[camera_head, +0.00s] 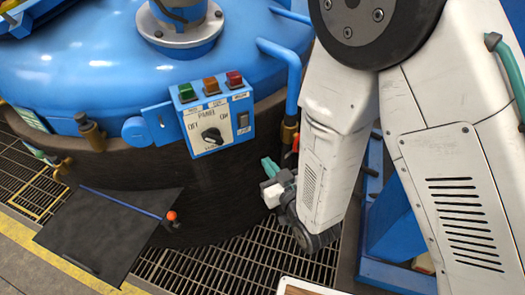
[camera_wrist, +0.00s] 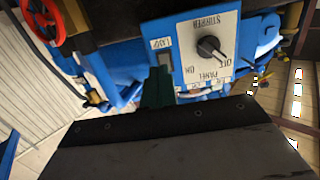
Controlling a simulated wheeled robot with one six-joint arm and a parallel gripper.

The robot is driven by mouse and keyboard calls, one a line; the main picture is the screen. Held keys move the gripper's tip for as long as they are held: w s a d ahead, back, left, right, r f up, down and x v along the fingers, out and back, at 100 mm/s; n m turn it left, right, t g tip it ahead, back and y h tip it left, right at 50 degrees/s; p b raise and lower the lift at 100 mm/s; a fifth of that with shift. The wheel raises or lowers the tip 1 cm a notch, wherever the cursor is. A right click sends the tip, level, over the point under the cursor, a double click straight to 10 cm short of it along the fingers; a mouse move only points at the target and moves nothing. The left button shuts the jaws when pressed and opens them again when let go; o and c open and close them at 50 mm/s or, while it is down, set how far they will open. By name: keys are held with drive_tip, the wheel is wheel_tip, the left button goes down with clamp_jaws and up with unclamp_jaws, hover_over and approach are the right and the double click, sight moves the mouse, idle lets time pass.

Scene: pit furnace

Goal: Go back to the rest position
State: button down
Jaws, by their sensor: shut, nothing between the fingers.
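My gripper (camera_head: 269,166) is in the head view, just right of and below the control panel, at the end of my bent white arm. Its small teal fingers point up and to the left, apart from the panel's face. In the wrist view, the dark green fingers (camera_wrist: 158,88) are together and hold nothing. The control panel (camera_head: 205,122) has green, amber and red buttons on top, a black knob and a dark rocker switch. It shows upside down in the wrist view (camera_wrist: 228,72), with the knob (camera_wrist: 208,46) in sight.
The large blue furnace lid (camera_head: 90,65) fills the left. A blue pipe (camera_head: 292,75) stands near my arm. A dark sheet (camera_head: 105,230) with a blue rod and an orange ball is at lower left. Grating (camera_head: 215,268) covers the floor. A red handwheel (camera_wrist: 45,22) shows in the wrist view.

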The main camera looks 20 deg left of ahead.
drive_tip(key=shift+s+d+f, duration=0.1)
drive_tip(key=shift+s+d, duration=0.35)
wheel_tip(320, 180, down, 9)
drive_tip(key=s+d+g+h, duration=0.2)
drive_tip(key=s+g+h, duration=0.1)
drive_tip(key=g+h, duration=0.15)
drive_tip(key=d+g+h, duration=0.3)
drive_tip(key=d+h, duration=0.1)
drive_tip(key=d, duration=0.2)
drive_tip(key=s+d+r+m+g+h, duration=0.1)
drive_tip(key=s+d+r+m, duration=0.2)
drive_tip(key=d+r, duration=0.7)
drive_tip(key=s+d+r+m+g+h, duration=0.1)
drive_tip(key=s+d+r+m, duration=0.2)
drive_tip(key=d+r, duration=0.6)
drive_tip(key=s+d+r+m+g+h, duration=0.1)
drive_tip(key=s+d+r+m, duration=0.1)
drive_tip(key=s+d+r, duration=0.5)
drive_tip(key=d+r, duration=0.3)
drive_tip(key=r, duration=0.4)
drive_tip(key=shift+d+r+m, duration=0.3)
drive_tip(key=shift+r+m, duration=0.05)
drive_tip(key=shift+m, duration=0.05)
